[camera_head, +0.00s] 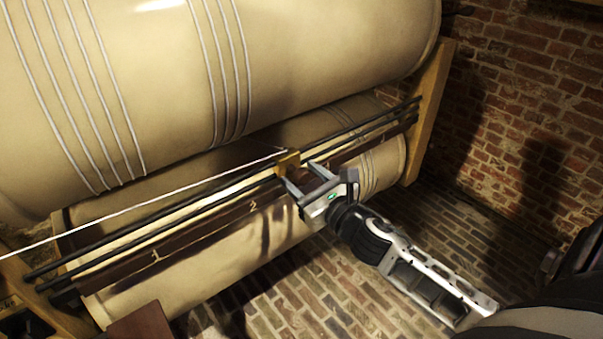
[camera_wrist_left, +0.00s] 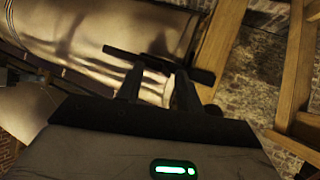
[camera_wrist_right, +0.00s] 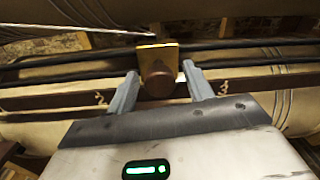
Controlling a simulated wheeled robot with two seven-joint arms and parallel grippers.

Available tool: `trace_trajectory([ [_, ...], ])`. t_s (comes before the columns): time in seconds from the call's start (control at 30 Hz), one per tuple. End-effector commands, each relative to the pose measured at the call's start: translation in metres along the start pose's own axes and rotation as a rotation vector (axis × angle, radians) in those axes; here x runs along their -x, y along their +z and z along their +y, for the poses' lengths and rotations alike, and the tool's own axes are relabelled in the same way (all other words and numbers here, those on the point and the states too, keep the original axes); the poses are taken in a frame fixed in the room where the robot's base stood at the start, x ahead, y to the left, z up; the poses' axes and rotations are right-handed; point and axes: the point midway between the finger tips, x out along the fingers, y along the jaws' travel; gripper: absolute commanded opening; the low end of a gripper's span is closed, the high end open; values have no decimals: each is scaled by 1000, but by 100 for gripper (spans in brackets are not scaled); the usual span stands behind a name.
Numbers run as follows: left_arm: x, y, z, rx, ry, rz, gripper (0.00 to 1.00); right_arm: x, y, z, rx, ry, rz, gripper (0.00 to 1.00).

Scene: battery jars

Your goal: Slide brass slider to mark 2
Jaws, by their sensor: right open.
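The brass slider (camera_head: 288,160) sits on two dark rods (camera_head: 170,222), between marks 2 (camera_head: 253,207) and 3. In the right wrist view the slider is a brass plate (camera_wrist_right: 156,54) with a round brown knob (camera_wrist_right: 158,80). My right gripper (camera_head: 303,172) is open, with one finger on each side of the knob; I cannot tell whether either finger touches it. Mark 1 (camera_head: 155,254) is farther left on the dark scale strip (camera_head: 205,232). In its wrist view, my left gripper (camera_wrist_left: 157,80) has its fingers apart, with a dark bar beyond the tips.
A white cord (camera_head: 140,207) runs from the slider to the lower left. A large cream cylinder (camera_head: 300,50) hangs over the rods and another (camera_head: 240,245) lies below. A wooden post (camera_head: 430,110) stands at the right end. Brick floor (camera_head: 345,295) is clear in front.

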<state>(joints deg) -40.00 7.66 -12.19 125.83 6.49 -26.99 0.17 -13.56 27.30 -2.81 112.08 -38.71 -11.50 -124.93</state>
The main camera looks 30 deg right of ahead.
Motion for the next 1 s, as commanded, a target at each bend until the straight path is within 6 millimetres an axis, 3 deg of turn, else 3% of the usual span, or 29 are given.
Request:
trace_trajectory([
  [0.4, 0, -1, 0, 1, -1, 2, 36, -9, 0, 0, 0, 0, 1, 52],
  [0.6, 0, -1, 0, 1, -2, 2, 36, -8, 0, 0, 0, 0, 0, 0],
  [0.73, 0, -2, 0, 0, -2, 2, 36, -8, 0, 3, -2, 1, 1, 0],
  [0.87, 2, -4, 0, 0, -2, 1, 36, -7, 4, 26, -4, 3, 2, 0],
  [1.0, 3, -5, 0, -3, -4, -3, 36, -6, 10, 62, -6, 3, 3, 0],
])
